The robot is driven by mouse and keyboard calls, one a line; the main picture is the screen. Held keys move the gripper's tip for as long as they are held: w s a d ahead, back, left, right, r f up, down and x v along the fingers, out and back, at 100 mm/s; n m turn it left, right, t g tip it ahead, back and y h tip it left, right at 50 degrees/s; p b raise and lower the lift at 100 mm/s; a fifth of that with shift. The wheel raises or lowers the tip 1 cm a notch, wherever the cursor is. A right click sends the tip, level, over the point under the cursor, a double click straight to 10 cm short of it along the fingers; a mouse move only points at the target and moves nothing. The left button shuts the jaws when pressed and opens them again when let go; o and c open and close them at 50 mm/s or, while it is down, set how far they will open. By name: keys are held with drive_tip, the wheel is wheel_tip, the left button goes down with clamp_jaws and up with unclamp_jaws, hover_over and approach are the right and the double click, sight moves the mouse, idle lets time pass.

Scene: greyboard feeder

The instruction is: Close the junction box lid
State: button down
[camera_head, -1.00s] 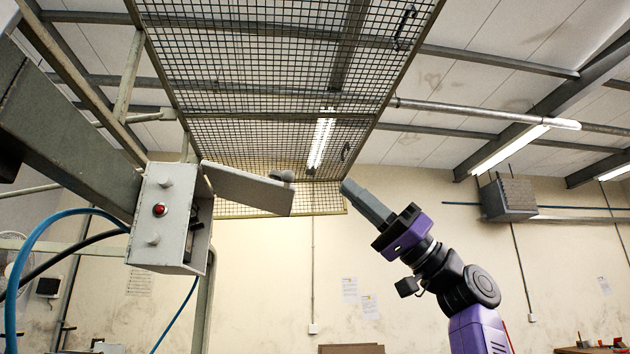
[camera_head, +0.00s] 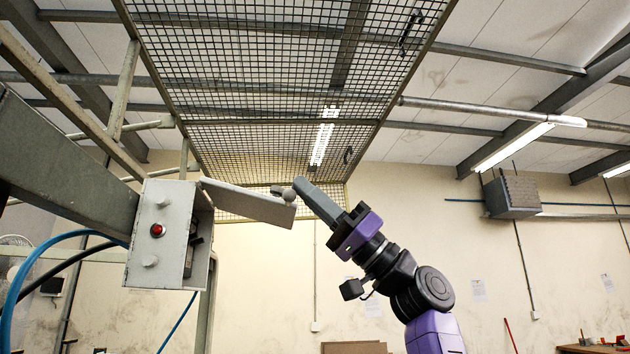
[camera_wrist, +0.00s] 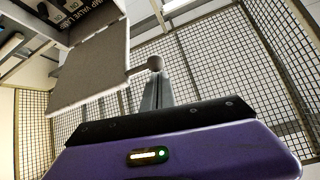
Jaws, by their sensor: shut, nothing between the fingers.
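The grey junction box (camera_head: 148,263) is at the left in the head view, with a red button on its side. Its lid (camera_head: 245,203) stands open, reaching out to the right. A round knob (camera_head: 289,194) shows at the lid's free end. My gripper (camera_head: 299,184) is shut and empty, its fingertips right at the knob; I cannot tell if they touch. In the wrist view the lid (camera_wrist: 92,70) is at the left, the knob (camera_wrist: 155,62) is just past my fingertips (camera_wrist: 156,77), and part of the box interior (camera_wrist: 82,14) shows at the top.
A wire mesh panel (camera_head: 270,75) hangs above and behind the lid. A grey beam (camera_head: 60,165) meets the box at the left, with blue and black cables (camera_head: 60,250) below it. The space right of the lid, around my arm, looks clear.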

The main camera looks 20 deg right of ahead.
drive_tip(key=shift+a+f, duration=0.1)
drive_tip(key=shift+f, duration=0.15)
